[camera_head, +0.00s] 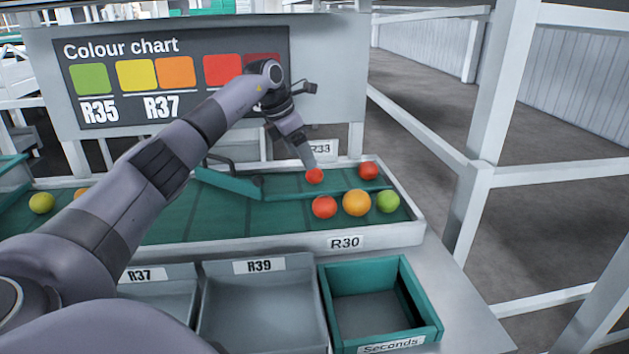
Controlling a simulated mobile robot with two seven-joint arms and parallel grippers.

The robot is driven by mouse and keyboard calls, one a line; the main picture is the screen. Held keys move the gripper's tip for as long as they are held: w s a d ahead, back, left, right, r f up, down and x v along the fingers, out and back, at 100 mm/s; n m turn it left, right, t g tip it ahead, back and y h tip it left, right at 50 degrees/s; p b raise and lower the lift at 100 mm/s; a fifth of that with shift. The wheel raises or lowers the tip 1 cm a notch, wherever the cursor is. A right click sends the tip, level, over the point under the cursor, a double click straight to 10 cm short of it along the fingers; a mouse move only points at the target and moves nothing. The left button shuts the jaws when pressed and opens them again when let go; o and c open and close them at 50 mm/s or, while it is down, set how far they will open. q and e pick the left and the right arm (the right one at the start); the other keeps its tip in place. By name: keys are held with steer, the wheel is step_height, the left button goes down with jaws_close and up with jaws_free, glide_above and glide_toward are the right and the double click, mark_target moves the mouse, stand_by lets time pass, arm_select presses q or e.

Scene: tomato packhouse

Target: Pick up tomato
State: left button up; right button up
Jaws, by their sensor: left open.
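Several tomatoes lie at the right end of a green sorting belt (215,215). A small red tomato (315,176) lies at the tip of my left gripper (310,161), behind the divider bar. Another red tomato (369,170) is further right at the back. In front of the bar sit a red tomato (324,207), an orange tomato (356,203) and a green tomato (388,201). My left gripper points down and is open; its fingers are small and partly hidden, and I cannot tell whether they touch the tomato. My right gripper is not in view.
A yellow tomato (41,203) lies at the belt's left end. A green diverter (228,182) crosses the belt. In front stand grey bins, one labelled R39 (259,266), and a teal Seconds crate (437,325), which looks empty. A colour chart (130,48) stands behind; white rails are right.

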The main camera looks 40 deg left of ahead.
mark_target(314, 175)
arm_select(q)
steer(key=x, duration=0.6)
steer(key=shift+w+f, duration=0.25)
steer(key=shift+w, duration=0.05)
steer(key=c, duration=0.9)
